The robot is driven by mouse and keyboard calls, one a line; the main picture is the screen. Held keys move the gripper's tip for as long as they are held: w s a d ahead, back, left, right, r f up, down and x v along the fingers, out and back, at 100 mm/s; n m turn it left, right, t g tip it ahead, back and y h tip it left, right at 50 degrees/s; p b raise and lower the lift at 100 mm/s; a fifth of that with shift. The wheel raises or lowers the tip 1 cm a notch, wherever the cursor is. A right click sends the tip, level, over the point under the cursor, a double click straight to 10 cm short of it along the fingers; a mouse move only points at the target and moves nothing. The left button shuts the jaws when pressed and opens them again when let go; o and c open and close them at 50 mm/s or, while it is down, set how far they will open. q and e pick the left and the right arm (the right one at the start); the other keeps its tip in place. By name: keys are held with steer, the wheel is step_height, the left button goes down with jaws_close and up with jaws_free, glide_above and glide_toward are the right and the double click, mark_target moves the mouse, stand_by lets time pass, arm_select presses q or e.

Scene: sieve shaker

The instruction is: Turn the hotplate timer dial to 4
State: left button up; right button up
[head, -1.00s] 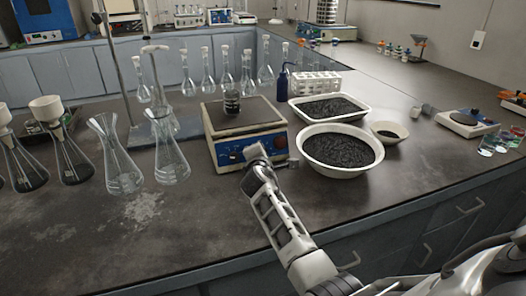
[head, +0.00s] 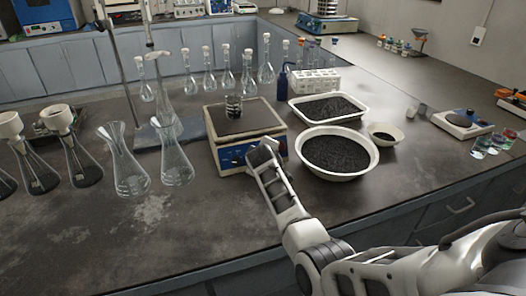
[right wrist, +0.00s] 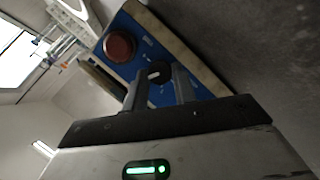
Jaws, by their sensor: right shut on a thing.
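The hotplate (head: 232,157) has a cream body, a dark top plate and a blue front panel. A small glass vessel with dark bands (head: 233,106) stands on it. In the right wrist view the blue panel (right wrist: 147,47) carries a large dark red knob (right wrist: 119,46) and a smaller black dial (right wrist: 159,70). My right gripper (head: 268,149) is at the right part of the panel. In the right wrist view its fingers (right wrist: 160,84) are shut on the black dial, one on each side. The dial's marks are too small to read. My left gripper is out of view.
A white bowl of dark granules (head: 338,175) stands close right of the gripper, with a white tray (head: 345,119) behind it. Glass flasks (head: 175,172) stand to the left. The bench in front of the hotplate is clear.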

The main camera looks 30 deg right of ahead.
steer(key=m+y, duration=0.1)
steer(key=m, duration=0.2)
steer(key=m+y, duration=0.1)
steer(key=m, duration=0.1)
steer(key=shift+d+r+y+p, duration=0.1)
steer(key=shift+d+y+p, duration=0.15)
steer(key=shift+y+p, duration=0.05)
steer(key=m+y, duration=0.1)
steer(key=m, duration=0.2)
steer(key=m+y, duration=0.1)
steer(key=shift+s+d+m+y, duration=0.1)
steer(key=shift+d+m+y, duration=0.2)
steer(key=shift+m, duration=0.1)
steer(key=shift+a, duration=0.1)
steer(key=o, duration=1)
steer(key=shift+s+r, duration=0.1)
steer(key=v, duration=1.5)
steer(key=shift+s+r, duration=0.2)
steer(key=shift+s, duration=0.1)
